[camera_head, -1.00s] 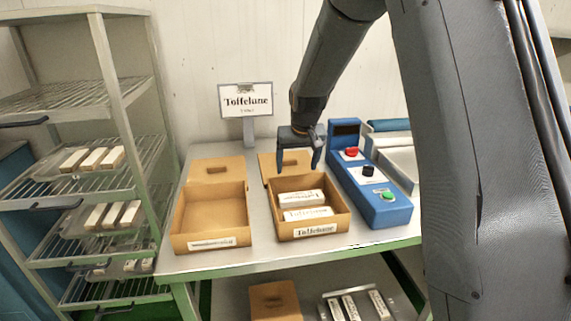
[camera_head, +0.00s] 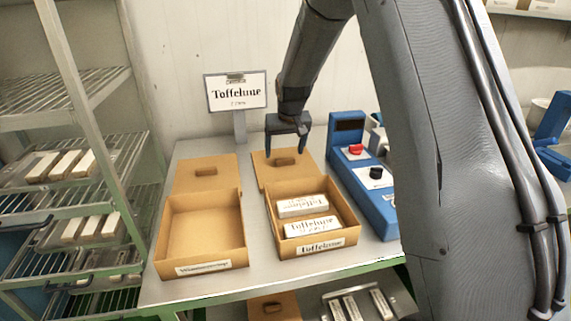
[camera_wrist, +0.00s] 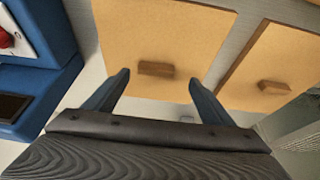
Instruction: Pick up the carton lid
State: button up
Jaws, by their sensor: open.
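The carton lid (camera_head: 272,178) is a flat tan board with a small brown block handle (camera_head: 285,161). It lies behind the Toffelune carton (camera_head: 320,248), which holds two white bars. My gripper (camera_head: 287,155) is open above this lid, with its fingers pointing down toward the handle. In the wrist view the lid (camera_wrist: 178,30) and its handle (camera_wrist: 156,69) show ahead, between the spread fingertips (camera_wrist: 160,82). Nothing is between the fingers at the handle that I can see as gripped. A second tan lid (camera_head: 190,181) with a handle lies behind the empty left carton (camera_head: 205,266).
A blue control box (camera_head: 372,199) with red and black knobs stands right of the Toffelune carton. A Toffelune sign (camera_head: 238,92) stands behind the lids. A rack (camera_head: 130,150) with bars is at the left. Bare table (camera_head: 253,215) shows between the cartons.

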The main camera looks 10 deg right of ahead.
aim_at(285, 159)
jog(key=shift+d+p+x, duration=0.2)
jog(key=shift+p+x, duration=0.4)
jog(key=shift+x, duration=0.7)
jog(key=shift+d+p+x, duration=0.2)
jog(key=shift+p+x, duration=0.35)
jog(key=shift+x, duration=0.7)
jog(key=shift+w, duration=0.15)
jog(key=shift+c, duration=0.6)
jog(key=c, duration=1)
